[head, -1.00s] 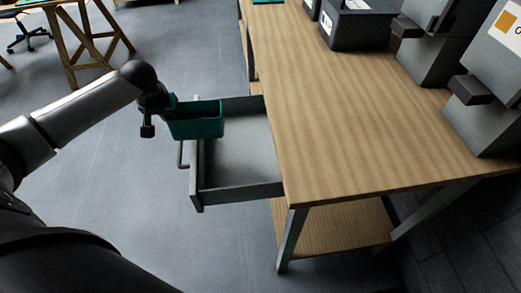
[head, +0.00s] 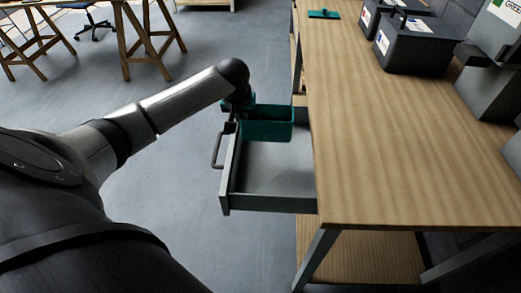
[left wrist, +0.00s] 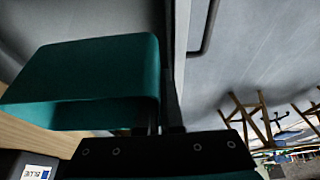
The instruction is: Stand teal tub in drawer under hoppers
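The teal tub (head: 267,130) is upright at the far end of the open grey drawer (head: 268,205), inside its outline in the head view. I cannot tell whether its base touches the drawer floor. My left gripper (head: 240,112) is at the tub's left wall, shut on it. In the left wrist view the tub (left wrist: 85,75) fills the left side, beside my dark left fingers (left wrist: 160,122). The hoppers are grey units (head: 490,85) on the bench at the right. My right gripper is not in view.
The wooden bench top (head: 390,150) is right of the drawer. Dark bins (head: 415,50) and a flat teal item (head: 323,14) lie on it. The drawer handle (head: 217,150) sticks out left. The drawer's near part is empty. Wooden trestles (head: 130,40) stand far off.

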